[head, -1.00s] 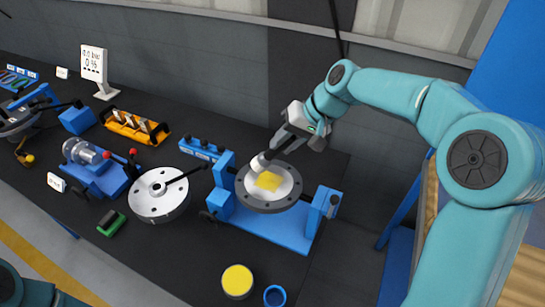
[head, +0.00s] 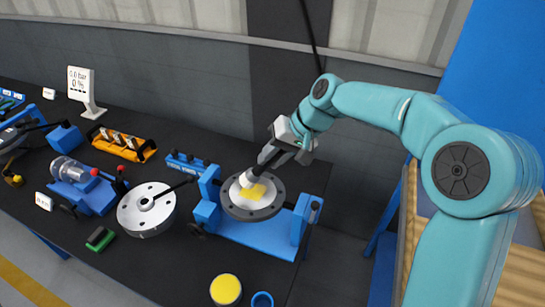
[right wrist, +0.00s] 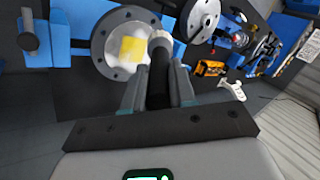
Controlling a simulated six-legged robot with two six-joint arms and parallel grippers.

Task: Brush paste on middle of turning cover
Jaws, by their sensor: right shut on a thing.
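The cover (head: 236,207) is a dark grey flanged disc with bolt holes and a pale middle, held in a blue stand (head: 262,238). A yellow patch of paste (head: 256,193) lies on its pale middle; it also shows in the right wrist view (right wrist: 132,48). My right gripper (head: 272,156) is shut on a brush with a dark handle (right wrist: 158,80) and a thick white head (head: 247,178). The white head is at the cover's middle beside the yellow patch; I cannot tell whether it touches. My left gripper is not in view.
A pot of yellow paste (head: 226,289) and a blue ring-shaped cup (head: 262,300) stand at the table's front. A grey flanged disc with a black lever (head: 146,208) is left of the stand. A display sign (head: 82,88) and an orange rack (head: 122,143) stand farther left.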

